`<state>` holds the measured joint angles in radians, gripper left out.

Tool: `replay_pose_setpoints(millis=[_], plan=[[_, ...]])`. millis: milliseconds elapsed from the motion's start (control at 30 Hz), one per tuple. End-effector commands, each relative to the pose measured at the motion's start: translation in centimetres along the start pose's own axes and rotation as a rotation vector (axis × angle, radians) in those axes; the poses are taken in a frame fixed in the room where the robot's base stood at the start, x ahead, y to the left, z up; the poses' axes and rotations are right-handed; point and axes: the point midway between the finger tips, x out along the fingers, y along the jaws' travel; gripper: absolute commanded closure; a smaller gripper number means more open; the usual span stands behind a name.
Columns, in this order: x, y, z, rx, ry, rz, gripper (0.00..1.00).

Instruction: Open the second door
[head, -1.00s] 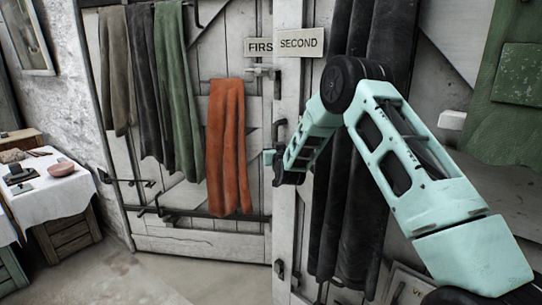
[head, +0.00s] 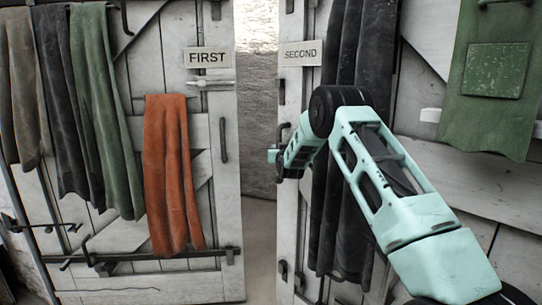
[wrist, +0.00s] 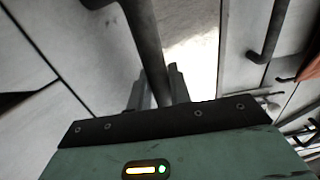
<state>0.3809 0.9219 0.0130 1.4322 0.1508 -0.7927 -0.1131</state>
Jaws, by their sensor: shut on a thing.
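The second door (head: 292,225) is pale planked wood and fills the right half of the head view. Its SECOND sign (head: 300,53) is near its left edge. My gripper (head: 276,157) is at this left edge, mostly hidden behind my own wrist in the head view. In the wrist view, my gripper (wrist: 156,88) is shut on a dark bar handle (wrist: 146,40), with a finger on either side of it. The handle's grip point is hidden in the head view.
The first door (head: 130,285), with its FIRST sign (head: 208,57), is on the left. An orange cloth (head: 172,175) and darker cloths hang on it. A gap between the doors shows a rough wall (head: 258,100) and floor. Dark cloth (head: 345,60) and a green cloth (head: 490,110) hang on the second door.

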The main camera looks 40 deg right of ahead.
Motion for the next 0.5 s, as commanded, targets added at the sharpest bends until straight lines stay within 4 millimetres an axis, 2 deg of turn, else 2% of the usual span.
replay_pose_setpoints(millis=[400,433,500], plan=[[0.23,0.38,0.21,-0.001,-0.005,0.003,1.00],[0.23,0.38,0.20,-0.001,-0.005,0.003,0.78],[0.23,0.38,0.20,-0.001,-0.005,0.003,0.61]])
